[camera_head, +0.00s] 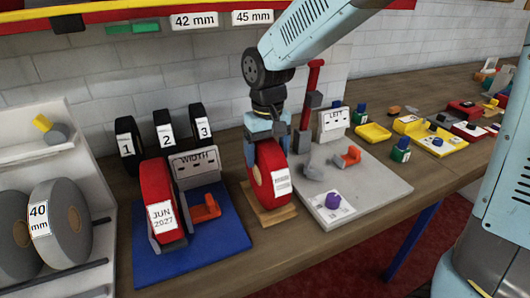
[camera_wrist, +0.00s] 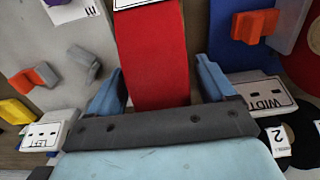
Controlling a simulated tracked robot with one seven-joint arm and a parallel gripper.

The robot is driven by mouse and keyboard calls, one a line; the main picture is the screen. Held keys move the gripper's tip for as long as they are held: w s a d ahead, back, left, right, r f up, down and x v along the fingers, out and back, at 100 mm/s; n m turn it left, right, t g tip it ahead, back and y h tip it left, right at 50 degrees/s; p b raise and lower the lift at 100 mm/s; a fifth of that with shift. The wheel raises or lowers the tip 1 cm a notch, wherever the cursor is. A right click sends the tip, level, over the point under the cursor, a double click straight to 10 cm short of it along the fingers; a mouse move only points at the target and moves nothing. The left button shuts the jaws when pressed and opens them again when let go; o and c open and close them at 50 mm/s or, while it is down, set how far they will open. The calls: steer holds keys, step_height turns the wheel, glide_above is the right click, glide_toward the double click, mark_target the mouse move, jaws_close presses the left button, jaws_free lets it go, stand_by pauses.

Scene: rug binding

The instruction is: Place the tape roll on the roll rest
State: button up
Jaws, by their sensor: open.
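A red tape roll (camera_head: 262,172) with a white label stands upright on a flat wooden rest (camera_head: 289,213) between the blue mat and the grey board. My gripper (camera_head: 265,152) is over its top with the fingers open. In the wrist view the red roll (camera_wrist: 154,55) lies between the two blue fingertips of my gripper (camera_wrist: 160,78), with a visible gap at least on the right side. The lower part of the roll is hidden from the wrist view.
A second red roll (camera_head: 158,190) labelled JUN 2027 stands on the blue mat (camera_head: 195,260), beside an orange clamp (camera_head: 206,209) and a WIDTH plate (camera_head: 196,162).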

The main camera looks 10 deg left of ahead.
step_height(320, 180, up, 12)
steer(key=shift+r, duration=0.15)
stand_by(0.4)
steer(key=shift+d, duration=0.1)
steer(key=s+d+r+m+t, duration=0.1)
steer(key=d+m+t, duration=0.1)
steer(key=d, duration=0.7)
steer(key=s+d+r+m+t, duration=0.1)
steer(key=s+d+r, duration=0.1)
steer(key=d, duration=0.8)
steer(key=s+d+f+m+t, duration=0.2)
steer(key=s+d, duration=0.5)
steer(key=d, duration=0.4)
steer(key=shift+s+f+m+t, duration=0.2)
steer(key=shift+s+m+t, duration=0.15)
steer(key=shift+m, duration=0.25)
